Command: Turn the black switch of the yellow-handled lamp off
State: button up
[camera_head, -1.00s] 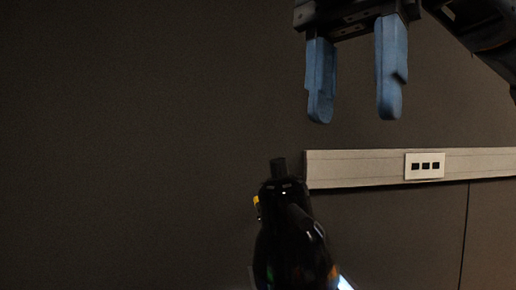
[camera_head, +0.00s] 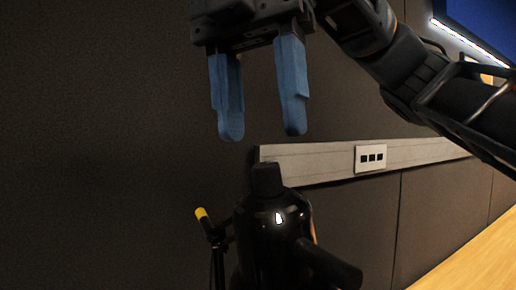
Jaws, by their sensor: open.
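A glossy black rounded body (camera_head: 282,222), which looks like the lamp, stands at the bottom centre, cut off by the lower edge. A black stub (camera_head: 267,180) rises from its top, and it may be the switch. A yellow-tipped handle (camera_head: 203,214) on a thin black piece shows just left of the body. My gripper (camera_head: 263,132) hangs above the stub with its two blue fingers pointing down, apart and empty. The fingertips appear a little higher than the stub and not touching it; the depth between them is hard to tell.
A black cylinder (camera_head: 330,264) juts toward the lower right from the body. A pale rail (camera_head: 325,166) with a white socket plate (camera_head: 370,158) runs along the dark wall behind. A wooden surface (camera_head: 475,258) shows at the lower right. A lit screen (camera_head: 485,22) is at the top right.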

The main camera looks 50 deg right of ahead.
aim_at(266, 164)
jog(key=shift+s+f, duration=0.15)
jog(key=shift+f, duration=0.85)
jog(key=shift+s+f, duration=0.1)
jog(key=shift+f, duration=0.9)
jog(key=shift+c, duration=0.2)
grip_shut()
